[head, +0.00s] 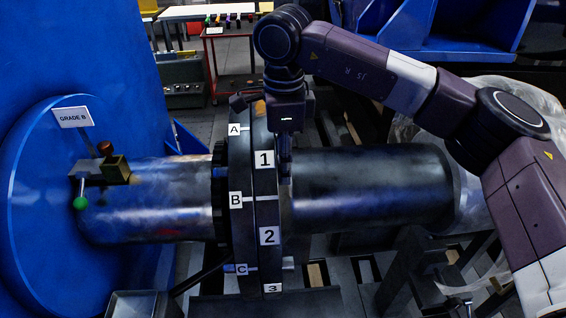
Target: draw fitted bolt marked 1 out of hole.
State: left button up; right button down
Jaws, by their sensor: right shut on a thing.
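The coupling is a pair of dark flanges (262,215) standing upright between two shaft parts. White labels 1, 2 and 3 run down its right flange, and A, B and C down its left one. My right gripper (285,172) points down beside label 1 (264,160), on the right face of the flange. It is shut on the fitted bolt marked 1, which the fingers and flange hide almost wholly. How far the bolt sits in its hole cannot be seen. My left gripper is not in view.
The dark shaft (370,185) runs right from the flanges, close to my right fingers. A shiny shaft (160,195) runs left to a blue disc with a "GRADE B" tag (73,117). A grey tray (145,303) is at the lower left. A red cart (230,85) stands behind.

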jog(key=shift+r, duration=0.1)
jog(key=shift+d, duration=0.35)
jog(key=d+b, duration=0.2)
jog(key=d, duration=1.1)
jog(key=shift+d+b, duration=0.15)
jog(key=shift+b, duration=0.15)
dwell(2.0)
dwell(0.4)
